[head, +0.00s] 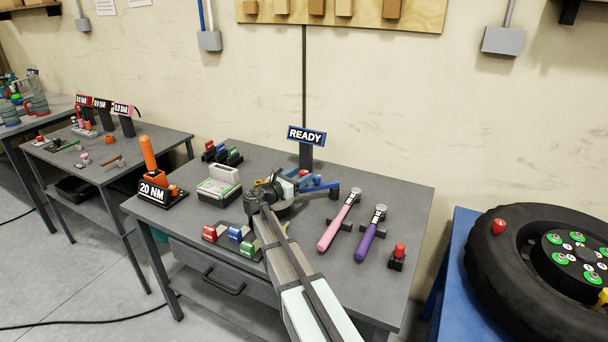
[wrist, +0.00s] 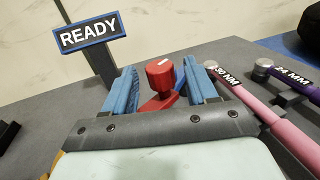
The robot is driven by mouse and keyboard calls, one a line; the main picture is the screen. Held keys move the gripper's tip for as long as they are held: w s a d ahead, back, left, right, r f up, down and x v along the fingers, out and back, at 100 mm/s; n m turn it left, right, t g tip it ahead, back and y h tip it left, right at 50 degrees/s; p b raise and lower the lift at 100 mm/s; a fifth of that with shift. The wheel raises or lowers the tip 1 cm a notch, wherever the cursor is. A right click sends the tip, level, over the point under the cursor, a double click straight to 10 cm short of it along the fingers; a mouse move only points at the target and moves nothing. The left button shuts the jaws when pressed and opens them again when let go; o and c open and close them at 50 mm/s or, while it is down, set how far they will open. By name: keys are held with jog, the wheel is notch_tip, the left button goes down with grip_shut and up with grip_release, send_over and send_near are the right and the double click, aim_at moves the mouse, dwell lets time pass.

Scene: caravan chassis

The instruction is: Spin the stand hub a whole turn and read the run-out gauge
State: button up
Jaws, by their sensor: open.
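A red knob (wrist: 160,72) with a white mark on top stands on a red arm (wrist: 158,102) in the wrist view. My gripper (wrist: 163,82) is open, with one blue finger on each side of the knob and a gap showing on both sides. In the head view my gripper (head: 318,182) is low over the back middle of the bench. A blue-framed sign reading READY (head: 306,136) stands on a dark post just behind it; it also shows in the wrist view (wrist: 89,32). My arm and gripper hide what the red arm is fixed to. No dial gauge is clearly visible.
Pink (head: 339,225) and purple (head: 370,232) wrenches lie right of my gripper, near a small red-topped block (head: 398,256). Coloured blocks (head: 240,236), a white-topped box (head: 219,186) and an orange 20 NM tool (head: 150,160) are left. A tyre (head: 486,255) lies on a blue stand at right.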

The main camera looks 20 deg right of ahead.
jog(key=shift+x, duration=1.3)
jog(key=shift+c, duration=0.5)
grip_shut()
